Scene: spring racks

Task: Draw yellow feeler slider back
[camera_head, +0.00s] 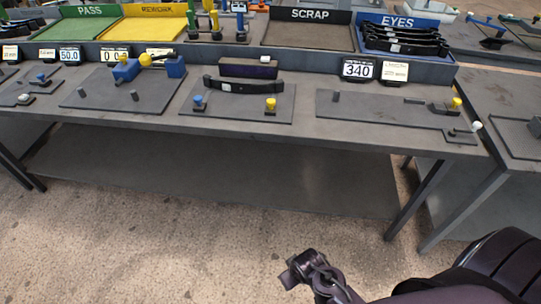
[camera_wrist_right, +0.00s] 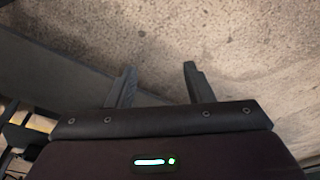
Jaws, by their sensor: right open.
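Several yellow parts show on the bench in the head view, and I cannot tell for sure which is the feeler slider. One yellow knob (camera_head: 271,103) stands at the front right of the middle plate (camera_head: 235,114), across from a blue knob (camera_head: 198,101). Another yellow knob (camera_head: 457,103) is at the right end of the right plate (camera_head: 375,108). A yellow ball (camera_head: 145,60) sits between blue blocks. My right gripper (camera_head: 295,269) hangs in front of the bench, over the floor, far from all of them. In the right wrist view its fingers (camera_wrist_right: 159,82) are apart and empty. My left gripper is out of view.
A black leaf spring (camera_head: 244,86) lies across the middle plate. A display reading 340 (camera_head: 358,69) stands behind. Green, yellow, SCRAP (camera_head: 308,36) and blue EYES (camera_head: 404,42) trays line the back. Bench legs stand at right; floor in front is clear.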

